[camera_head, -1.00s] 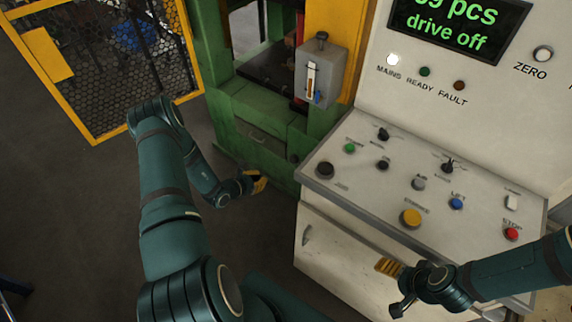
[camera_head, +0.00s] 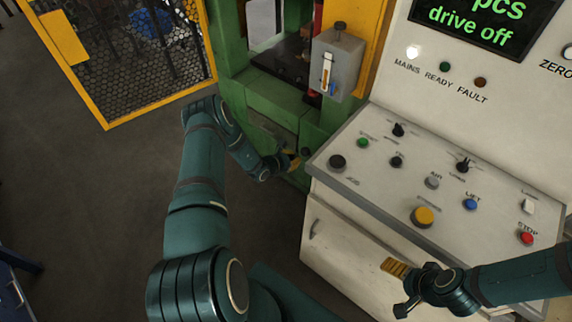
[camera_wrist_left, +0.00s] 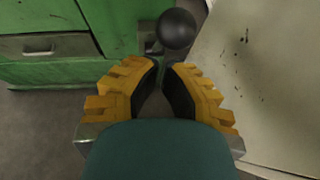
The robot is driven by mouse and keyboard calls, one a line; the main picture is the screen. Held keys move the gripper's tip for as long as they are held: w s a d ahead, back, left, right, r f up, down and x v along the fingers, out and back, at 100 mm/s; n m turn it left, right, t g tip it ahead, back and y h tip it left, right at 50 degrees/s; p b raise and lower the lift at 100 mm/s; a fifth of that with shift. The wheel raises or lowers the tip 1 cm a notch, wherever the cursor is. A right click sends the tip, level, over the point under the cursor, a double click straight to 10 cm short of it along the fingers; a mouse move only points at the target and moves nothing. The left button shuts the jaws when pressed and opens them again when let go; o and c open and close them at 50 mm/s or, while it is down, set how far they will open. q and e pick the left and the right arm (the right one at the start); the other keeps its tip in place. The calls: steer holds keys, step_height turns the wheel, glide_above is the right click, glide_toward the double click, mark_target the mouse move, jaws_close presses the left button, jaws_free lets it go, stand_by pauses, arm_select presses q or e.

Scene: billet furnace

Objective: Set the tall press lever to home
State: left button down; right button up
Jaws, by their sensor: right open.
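A black ball knob (camera_head: 306,152), apparently the press lever's, shows low on the front of the green press, beside the control desk. In the left wrist view the round knob (camera_wrist_left: 176,28) is just beyond my fingertips, slightly right of centre, with a grey metal bracket beside it. Its shaft is mostly hidden behind the ball. My left gripper (camera_head: 292,161) is just left of the knob, apparently apart from it. Its yellow fingers (camera_wrist_left: 161,66) converge with a narrow gap and nothing between them. My right gripper (camera_head: 399,288) is open and empty before the desk's front.
The white control desk (camera_head: 350,192) with several buttons and knobs stands right of the lever. The green press (camera_head: 262,95) carries a grey box (camera_head: 340,65) with a small slider. A yellow mesh fence (camera_head: 150,112) stands at the left. The floor between is clear.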

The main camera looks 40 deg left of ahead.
arm_select(q)
steer(key=shift+w+d, duration=0.1)
steer(key=shift+w, duration=0.25)
steer(key=shift+r, duration=0.1)
